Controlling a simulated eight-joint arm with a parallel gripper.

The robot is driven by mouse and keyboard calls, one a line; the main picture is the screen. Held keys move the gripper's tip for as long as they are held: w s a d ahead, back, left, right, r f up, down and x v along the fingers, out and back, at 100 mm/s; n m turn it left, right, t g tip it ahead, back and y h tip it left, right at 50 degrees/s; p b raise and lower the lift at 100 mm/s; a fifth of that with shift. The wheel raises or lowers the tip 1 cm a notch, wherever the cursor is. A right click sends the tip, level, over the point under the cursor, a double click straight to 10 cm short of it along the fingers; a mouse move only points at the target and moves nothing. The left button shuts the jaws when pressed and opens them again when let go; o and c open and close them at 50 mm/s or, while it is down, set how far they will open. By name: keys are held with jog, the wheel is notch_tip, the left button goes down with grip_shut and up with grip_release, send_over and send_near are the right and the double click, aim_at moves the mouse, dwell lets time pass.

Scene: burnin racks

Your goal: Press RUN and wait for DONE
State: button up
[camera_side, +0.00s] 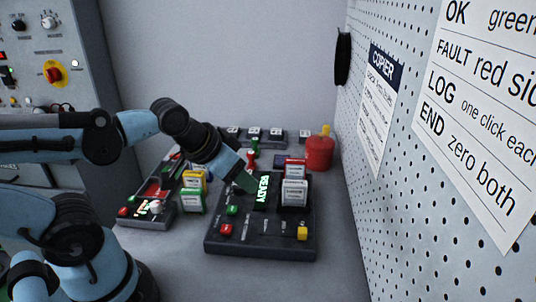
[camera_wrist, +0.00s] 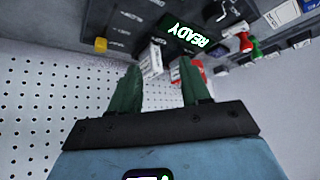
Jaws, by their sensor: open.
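The dark console (camera_side: 262,245) lies on the table in the side view, and its screen (camera_side: 263,190) reads READY in green. The READY screen also shows in the wrist view (camera_wrist: 185,33). On its front are a green button (camera_side: 232,210), a red button (camera_side: 226,230) and a yellow button (camera_side: 302,232). I cannot read which one is labelled RUN. A white cartridge (camera_side: 294,193) and a red cartridge (camera_side: 295,167) stand at its right. My gripper (camera_wrist: 160,70) is open and empty, its green fingers apart. In the side view it is over the console's left rear, beside the screen.
A red canister (camera_side: 319,152) stands behind, near the pegboard wall (camera_side: 390,200) on the right. A grey cabinet (camera_side: 90,70) is at the left. The table in front of the console is clear.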

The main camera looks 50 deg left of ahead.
grip_shut()
dwell(1.6)
